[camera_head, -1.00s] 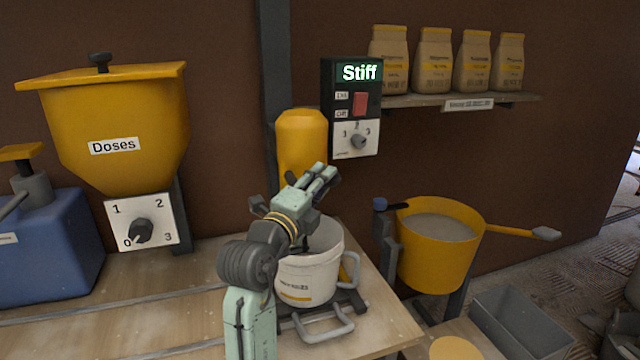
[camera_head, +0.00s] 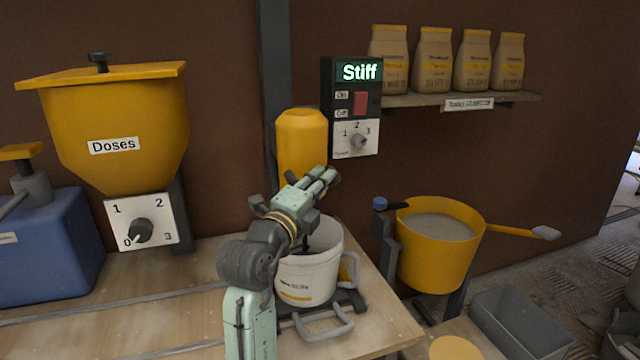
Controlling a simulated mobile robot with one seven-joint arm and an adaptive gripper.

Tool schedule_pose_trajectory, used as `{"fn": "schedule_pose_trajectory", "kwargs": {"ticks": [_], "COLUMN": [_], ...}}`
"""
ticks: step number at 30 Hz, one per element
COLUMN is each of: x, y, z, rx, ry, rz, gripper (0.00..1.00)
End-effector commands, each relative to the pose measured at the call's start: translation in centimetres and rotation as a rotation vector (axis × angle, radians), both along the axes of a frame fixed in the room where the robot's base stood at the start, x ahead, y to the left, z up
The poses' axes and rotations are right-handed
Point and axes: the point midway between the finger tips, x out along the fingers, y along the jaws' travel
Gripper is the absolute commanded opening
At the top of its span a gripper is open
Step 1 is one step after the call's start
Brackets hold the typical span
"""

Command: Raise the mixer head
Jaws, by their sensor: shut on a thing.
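The yellow mixer head (camera_head: 301,143) stands upright behind the white bucket, in front of the dark post. The white bucket (camera_head: 306,276) sits on the bench, and a dark part shows in its mouth. My gripper (camera_head: 331,174) is over the bucket's upper edge, in front of the lower part of the mixer head. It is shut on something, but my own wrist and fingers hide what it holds. A control box (camera_head: 351,107) on the right reads "Stiff" and has a red switch and a dial.
A yellow "Doses" hopper (camera_head: 112,125) and a blue container (camera_head: 45,247) stand at the left. A yellow tub (camera_head: 438,262) with grey contents is at the right, with a grey bin (camera_head: 520,323) below it. Several bags stand on a shelf (camera_head: 520,98). The bench front left is clear.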

Motion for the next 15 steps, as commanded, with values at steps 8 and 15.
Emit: {"fn": "schedule_pose_trajectory", "kwargs": {"ticks": [8, 15], "x": [0.0, 0.0], "y": [0.0, 0.0], "z": [3.4, 10.0], "rx": [0.005, 0.005], "ry": [-0.007, -0.01], "rz": [0.002, 0.002], "gripper": [0.0, 0.0]}}
